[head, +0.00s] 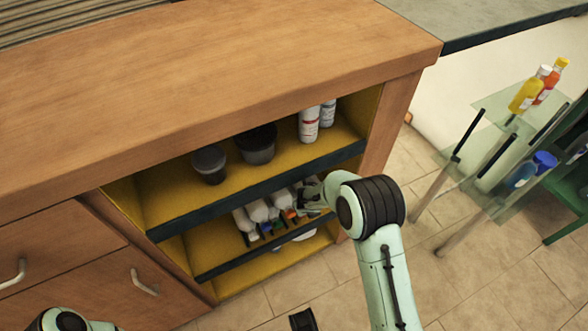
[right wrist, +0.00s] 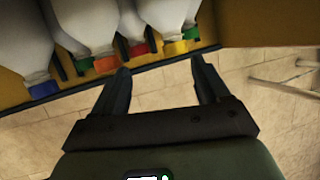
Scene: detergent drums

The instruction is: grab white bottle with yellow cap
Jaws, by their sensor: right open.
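In the right wrist view, the white bottle with a yellow cap (right wrist: 164,14) lies with its cap end toward my right gripper (right wrist: 160,78). The yellow cap (right wrist: 175,47) is ahead of the gap between the two fingers, a little beyond the fingertips. The fingers are apart and nothing is between them. In the head view my right gripper (head: 307,196) is at the cabinet's lower shelf, at the right end of the row of white bottles (head: 258,212). I cannot pick out the yellow cap there.
In the right wrist view, neighbouring white bottles have red (right wrist: 140,48), orange (right wrist: 106,64) and blue (right wrist: 43,90) caps, with thin dark dividers between. The dark-edged upper shelf (head: 262,190) is just above the lower one. A glass table (head: 480,140) stands right.

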